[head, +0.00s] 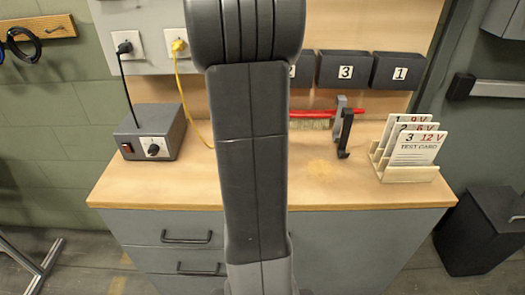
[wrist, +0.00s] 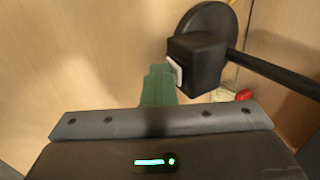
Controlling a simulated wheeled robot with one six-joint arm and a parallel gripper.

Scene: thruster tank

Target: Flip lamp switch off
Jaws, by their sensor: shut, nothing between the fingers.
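In the wrist view, a black switch housing (wrist: 197,62) sits at the upper right, with a white rocker (wrist: 176,72) on its left face. A round black disc (wrist: 213,18) is behind it, and a dark rod runs off to the right. My gripper (wrist: 158,70) has its green fingers shut together and empty. The fingertips are just left of the rocker; I cannot tell whether they touch it. In the head view my arm covers the middle, and the lamp switch and my gripper are hidden behind it.
A grey box (head: 150,133) with a knob stands left on the workbench (head: 180,185). Right of my arm are a red-handled brush (head: 318,118) and a black upright holder (head: 345,134). A test card rack (head: 408,174) stands at the right.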

